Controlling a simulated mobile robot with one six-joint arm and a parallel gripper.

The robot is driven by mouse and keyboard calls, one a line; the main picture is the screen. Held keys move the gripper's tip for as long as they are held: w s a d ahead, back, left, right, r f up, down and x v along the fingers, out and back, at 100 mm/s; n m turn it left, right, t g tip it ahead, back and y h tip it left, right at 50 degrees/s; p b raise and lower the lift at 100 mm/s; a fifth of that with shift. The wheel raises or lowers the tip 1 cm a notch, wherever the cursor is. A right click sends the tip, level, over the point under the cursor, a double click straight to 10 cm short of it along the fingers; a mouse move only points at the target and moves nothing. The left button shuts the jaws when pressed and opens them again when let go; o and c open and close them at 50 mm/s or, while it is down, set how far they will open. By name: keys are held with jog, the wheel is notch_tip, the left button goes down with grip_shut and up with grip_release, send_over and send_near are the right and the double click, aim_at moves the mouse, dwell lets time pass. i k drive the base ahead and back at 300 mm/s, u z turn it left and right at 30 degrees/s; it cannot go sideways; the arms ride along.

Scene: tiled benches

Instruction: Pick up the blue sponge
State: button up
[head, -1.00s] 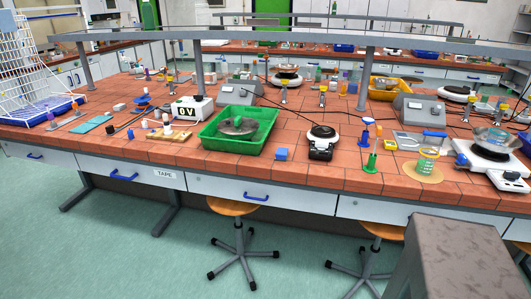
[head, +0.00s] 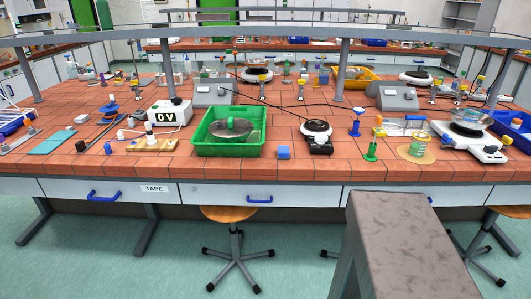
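A small blue block (head: 283,153), which looks like the blue sponge, sits on the red tiled bench top (head: 180,169) near its front edge. It stands between the green tray (head: 228,150) on its left and a black and white balance (head: 318,137) on its right, apart from both. A flat teal piece (head: 52,141) lies farther left on the bench. My gripper is not in view.
A wooden stool (head: 228,214) stands at the bench front. A grey overhead shelf (head: 265,34) spans the bench. Bare tiles surround the blue block.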

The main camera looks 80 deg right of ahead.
aim_at(283, 152)
jog(key=i, duration=1.25)
jog(key=u, duration=0.8)
jog(key=k, duration=0.15)
jog(key=z, duration=2.95)
jog(key=i, duration=0.55)
